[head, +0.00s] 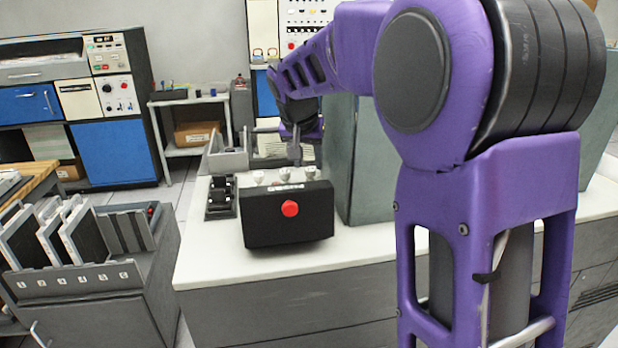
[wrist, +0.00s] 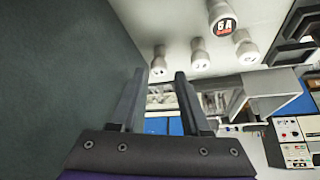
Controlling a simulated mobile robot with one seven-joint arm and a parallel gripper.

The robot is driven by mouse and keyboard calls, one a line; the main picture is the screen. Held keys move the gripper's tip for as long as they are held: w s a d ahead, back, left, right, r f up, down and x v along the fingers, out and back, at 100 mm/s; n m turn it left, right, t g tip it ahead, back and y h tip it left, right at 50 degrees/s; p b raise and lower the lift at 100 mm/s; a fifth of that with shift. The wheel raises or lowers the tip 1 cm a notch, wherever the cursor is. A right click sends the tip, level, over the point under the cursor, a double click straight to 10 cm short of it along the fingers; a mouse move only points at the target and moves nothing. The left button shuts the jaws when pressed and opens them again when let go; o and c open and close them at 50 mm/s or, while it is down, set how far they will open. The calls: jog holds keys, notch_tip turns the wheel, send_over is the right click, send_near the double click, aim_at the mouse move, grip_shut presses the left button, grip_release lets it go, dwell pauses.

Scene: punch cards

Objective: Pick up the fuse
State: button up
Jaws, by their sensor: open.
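Several white, knob-shaped fuses stand in a row on the white counter, behind a black box (head: 288,224) with a red knob and lettering along its top edge. In the head view one fuse (head: 258,177) shows at the left of the row. In the wrist view a fuse (wrist: 222,20) has a cap marked "5 A", and another fuse (wrist: 158,64) is close to the fingertips.
A tall grey-green cabinet (head: 353,160) stands right beside my gripper, filling the left of the wrist view. A black holder (head: 221,197) sits left of the box. A grey bin (head: 228,158) is behind. The counter's front left (head: 215,262) is clear.

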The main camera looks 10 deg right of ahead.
aim_at(310, 171)
jog(key=x, duration=0.5)
jog(key=shift+d+f+b, duration=0.1)
jog(key=shift+b, duration=0.25)
jog(key=shift+s, duration=0.1)
grip_shut()
